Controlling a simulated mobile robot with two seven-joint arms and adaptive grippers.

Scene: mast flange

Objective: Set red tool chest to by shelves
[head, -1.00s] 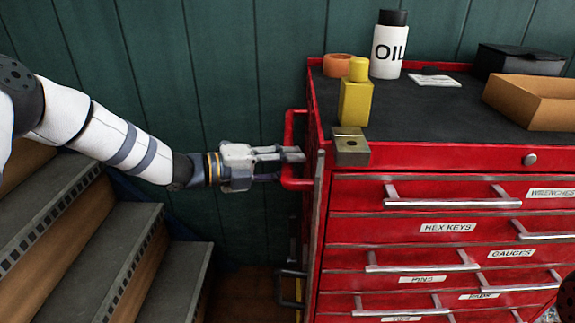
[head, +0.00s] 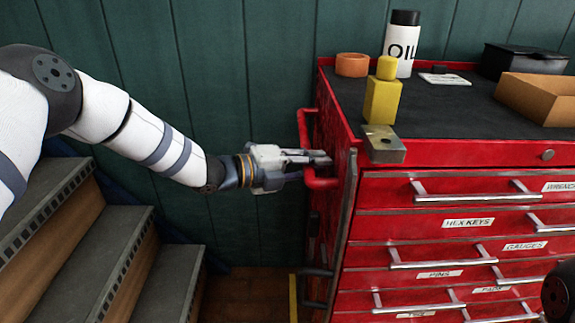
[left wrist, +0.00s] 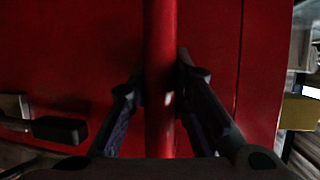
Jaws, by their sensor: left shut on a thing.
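The red tool chest (head: 440,190) stands at the right in the head view, with several labelled drawers and silver pulls. A red side handle (head: 302,130) sticks out from its left side. My left gripper (head: 322,160) is shut on this handle. In the left wrist view the handle (left wrist: 160,60) runs upright between the two fingers (left wrist: 160,95), with the chest's red side (left wrist: 75,60) behind it. At the right edge of the head view a dark round part shows low down; my right gripper is not in view. No shelves can be made out.
On the chest's black top stand an oil bottle (head: 402,45), a yellow bottle (head: 382,95), an orange ring (head: 352,65), a metal block (head: 384,145), a black box (head: 522,60) and an open cardboard tray (head: 540,95). Stairs (head: 90,260) rise at the left. A green wall (head: 240,60) stands behind.

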